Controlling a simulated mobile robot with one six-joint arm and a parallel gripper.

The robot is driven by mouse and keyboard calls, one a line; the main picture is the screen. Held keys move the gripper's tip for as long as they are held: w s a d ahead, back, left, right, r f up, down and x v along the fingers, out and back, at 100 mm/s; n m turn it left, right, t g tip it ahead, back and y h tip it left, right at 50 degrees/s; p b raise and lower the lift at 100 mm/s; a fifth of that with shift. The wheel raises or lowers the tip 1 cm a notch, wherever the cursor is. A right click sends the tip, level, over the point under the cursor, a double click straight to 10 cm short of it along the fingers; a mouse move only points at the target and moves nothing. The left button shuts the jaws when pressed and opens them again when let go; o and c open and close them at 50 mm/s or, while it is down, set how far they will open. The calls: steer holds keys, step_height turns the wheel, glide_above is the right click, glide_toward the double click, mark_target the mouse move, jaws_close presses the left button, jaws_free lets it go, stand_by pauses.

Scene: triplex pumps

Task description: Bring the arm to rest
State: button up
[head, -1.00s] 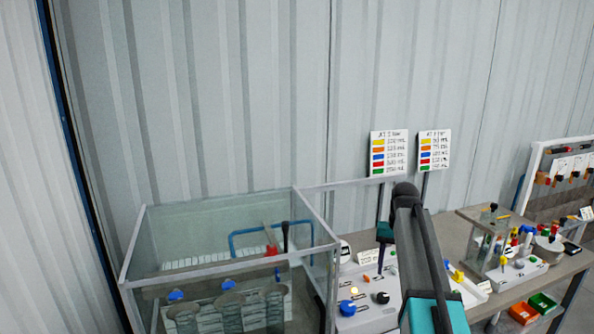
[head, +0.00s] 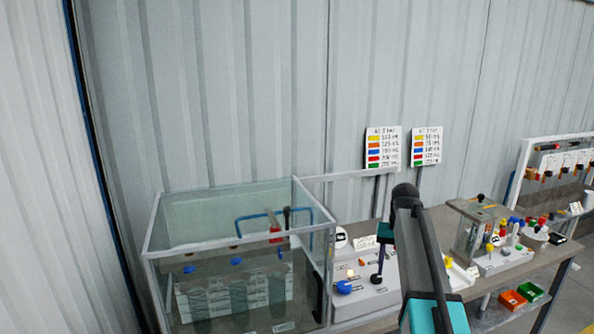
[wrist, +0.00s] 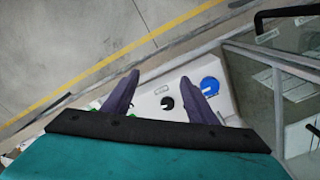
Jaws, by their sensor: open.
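My arm reaches forward from the lower right of the head view, its dark link ending in my teal and dark gripper (head: 376,279), which points down over the white control panel (head: 372,300). In the wrist view my gripper (wrist: 165,82) shows two dark fingers spread apart with nothing between them. Beyond the fingers lie the panel's black knob (wrist: 167,103) and blue knob (wrist: 209,86). I cannot tell the exact gap between the fingertips and the panel.
A glass tank (head: 235,217) stands left of the panel. On the right are a clear-walled rig (head: 475,230), a tool board (head: 560,165), and red and green bins (head: 512,299) below. Two colour charts (head: 383,148) stand behind. Corrugated walls close the back and left.

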steer(key=s+a+f+g+b, duration=0.25)
steer(key=s+f, duration=0.25)
steer(key=f, duration=0.8)
steer(key=s+a+f+n+g+b, duration=0.1)
steer(key=s+a+f+b, duration=0.15)
steer(key=s+f, duration=0.65)
steer(key=s+a+f+g+b, duration=0.15)
steer(key=a+f, duration=0.25)
steer(key=f, duration=1.2)
steer(key=s+a+f+n+b, duration=0.1)
steer(key=s+a+f+b, duration=0.1)
steer(key=s+f, duration=1)
steer(key=s+a+f+n+b, duration=0.1)
steer(key=s+f+b, duration=0.2)
steer(key=s+f, duration=0.8)
steer(key=s, duration=0.8)
steer(key=shift+s+a+f+n+g+b, duration=0.3)
steer(key=shift+s+a+f+g, duration=0.05)
steer(key=shift+f+g, duration=0.05)
